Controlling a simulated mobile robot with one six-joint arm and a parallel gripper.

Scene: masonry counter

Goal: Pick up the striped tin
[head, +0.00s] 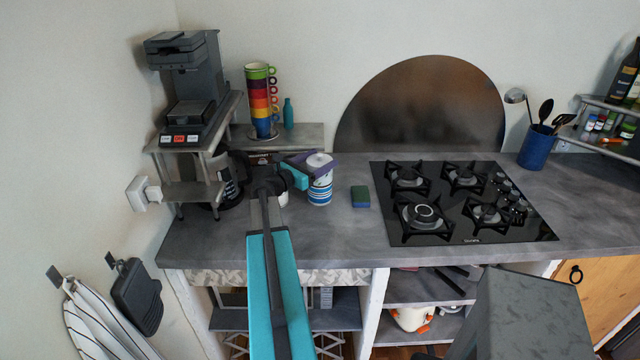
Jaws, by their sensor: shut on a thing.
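The striped tin (319,192), with blue and white bands, stands upright on the grey counter left of the hob. The gripper is shut on the tin. My arm reaches in from the front and hides the counter to the left of the tin. I cannot tell whether the tin's base touches the counter.
A green and blue sponge (360,196) lies just right of the tin, with the black gas hob (460,203) beyond. A coffee machine (188,85) on a stand and a tall stack of coloured mugs (260,98) rise at back left. Bare counter (330,240) lies in front.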

